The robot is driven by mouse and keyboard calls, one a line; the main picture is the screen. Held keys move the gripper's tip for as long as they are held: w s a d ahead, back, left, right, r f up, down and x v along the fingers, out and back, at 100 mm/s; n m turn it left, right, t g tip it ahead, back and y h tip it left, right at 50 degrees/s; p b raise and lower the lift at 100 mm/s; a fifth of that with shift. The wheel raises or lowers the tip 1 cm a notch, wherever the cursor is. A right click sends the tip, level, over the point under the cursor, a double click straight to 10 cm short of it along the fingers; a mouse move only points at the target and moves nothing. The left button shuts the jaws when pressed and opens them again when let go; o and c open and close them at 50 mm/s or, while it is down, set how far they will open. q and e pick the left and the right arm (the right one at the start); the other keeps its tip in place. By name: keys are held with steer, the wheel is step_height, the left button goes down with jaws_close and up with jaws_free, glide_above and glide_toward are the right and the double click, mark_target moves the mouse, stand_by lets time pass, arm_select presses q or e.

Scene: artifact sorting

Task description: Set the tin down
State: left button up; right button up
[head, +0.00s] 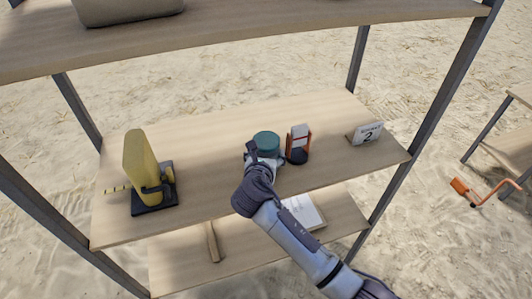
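A round tin with a teal top (267,139) is on or just above the middle shelf, left of the small upright stand. My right arm comes in from the lower right, and its gripper (259,153) is right at the near side of the tin. A dark finger shows beside the tin's left edge. The gripper and wrist hide the tin's lower part, so I cannot tell whether the fingers are closed on it or whether its base touches the board. My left gripper is not in view.
The middle shelf (215,140) also holds a yellow object on a dark base (142,165), an orange-and-black stand (298,146) close right of the tin, and a card marked 2 (367,134). The board between the yellow object and the tin is clear.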

steer(key=shift+o, duration=1.4)
steer(key=shift+s+r, duration=0.1)
steer(key=shift+r, duration=0.05)
steer(key=b+v, duration=0.1)
steer(key=v, duration=1.1)
